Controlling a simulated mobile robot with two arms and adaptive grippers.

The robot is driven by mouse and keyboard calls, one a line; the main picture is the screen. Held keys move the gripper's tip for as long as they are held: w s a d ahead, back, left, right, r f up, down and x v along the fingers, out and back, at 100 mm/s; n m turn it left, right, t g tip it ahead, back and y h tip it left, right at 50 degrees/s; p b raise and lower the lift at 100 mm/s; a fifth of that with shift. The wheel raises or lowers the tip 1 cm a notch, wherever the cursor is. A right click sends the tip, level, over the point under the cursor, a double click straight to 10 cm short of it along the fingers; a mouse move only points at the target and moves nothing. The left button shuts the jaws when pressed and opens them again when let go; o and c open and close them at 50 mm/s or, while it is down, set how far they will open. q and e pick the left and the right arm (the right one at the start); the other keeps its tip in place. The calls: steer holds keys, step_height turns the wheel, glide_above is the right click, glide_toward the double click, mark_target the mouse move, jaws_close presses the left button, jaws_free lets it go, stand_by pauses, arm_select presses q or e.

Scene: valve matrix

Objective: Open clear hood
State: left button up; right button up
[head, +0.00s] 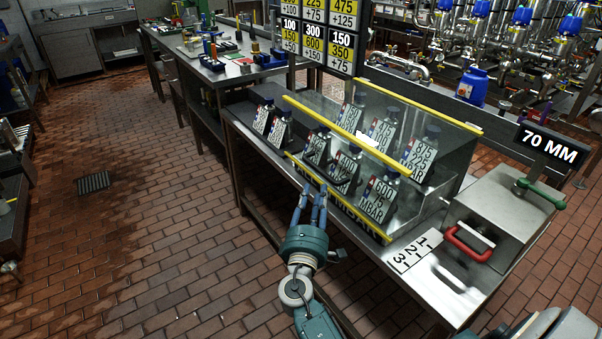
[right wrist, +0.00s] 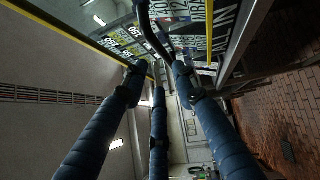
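The clear hood (head: 345,134) stands over several numbered plates on the steel bench. Its see-through panels have yellow edge strips: one along the back top, one across the middle and one low at the front. The plates, such as the "600 75" plate (head: 379,201), show through it. My right gripper (head: 313,189) is just in front of the low front strip, with its blue fingers apart and nothing seen held. In the right wrist view, the spread fingers (right wrist: 157,82) are near a yellow strip and a dark bar; I cannot tell whether they touch. My left gripper is not seen.
A steel box (head: 500,222) with a red handle and a "70 MM" sign (head: 551,146) is right of the hood. A "1-2-3" card (head: 416,250) lies before it. A number board (head: 316,35) stands behind.

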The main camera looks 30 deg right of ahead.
mark_target(321, 172)
steer(key=p+x, duration=0.1)
steer(key=x, duration=0.8)
steer(key=shift+s+d+p, duration=0.1)
steer(key=shift+p, duration=0.2)
steer(key=shift+w+d, duration=0.45)
jaws_close()
